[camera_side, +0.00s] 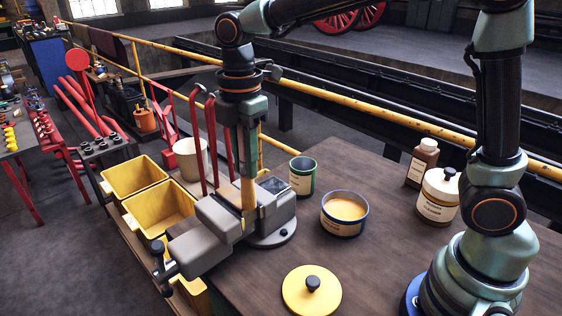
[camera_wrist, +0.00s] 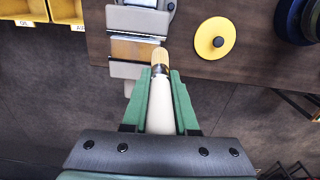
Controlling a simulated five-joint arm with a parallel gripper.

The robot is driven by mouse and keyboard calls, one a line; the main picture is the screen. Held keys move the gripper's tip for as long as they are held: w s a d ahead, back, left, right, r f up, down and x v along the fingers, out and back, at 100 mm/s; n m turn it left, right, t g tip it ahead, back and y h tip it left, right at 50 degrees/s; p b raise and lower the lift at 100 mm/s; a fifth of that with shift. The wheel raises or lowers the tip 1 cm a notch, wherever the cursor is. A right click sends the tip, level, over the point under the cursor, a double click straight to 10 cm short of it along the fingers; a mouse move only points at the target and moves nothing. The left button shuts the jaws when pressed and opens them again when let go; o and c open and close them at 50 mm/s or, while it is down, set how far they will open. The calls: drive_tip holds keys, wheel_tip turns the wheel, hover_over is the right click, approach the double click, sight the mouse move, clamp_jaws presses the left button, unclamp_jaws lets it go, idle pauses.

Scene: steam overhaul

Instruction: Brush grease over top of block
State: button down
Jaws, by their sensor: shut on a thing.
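My gripper (camera_wrist: 160,76) is shut on a brush (camera_wrist: 160,112), with the pale handle between the green fingers and the tan bristles beyond them. In the side view my gripper (camera_side: 248,150) points down over the grey vise (camera_side: 214,217), and the tan bristles (camera_side: 248,192) are at its jaws. The block (camera_wrist: 132,49) sits between the vise jaws in the wrist view, with a golden-brown top. The bristle tip is at the block's right end; I cannot tell whether it touches. An open tin of yellowish grease (camera_side: 345,211) stands right of the vise.
A yellow lid (camera_side: 311,291) with a black knob lies at the bench front. A green can (camera_side: 302,176), a brown bottle (camera_side: 422,163) and a cream jar (camera_side: 438,196) stand on the bench (camera_side: 385,255). Yellow bins (camera_side: 135,176) and a beige pot (camera_side: 189,158) are left.

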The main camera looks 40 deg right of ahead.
drive_tip(key=shift+s, duration=0.15)
drive_tip(key=shift+r, duration=2.95)
drive_tip(key=shift+r, duration=1.5)
drive_tip(key=shift+f, duration=0.1)
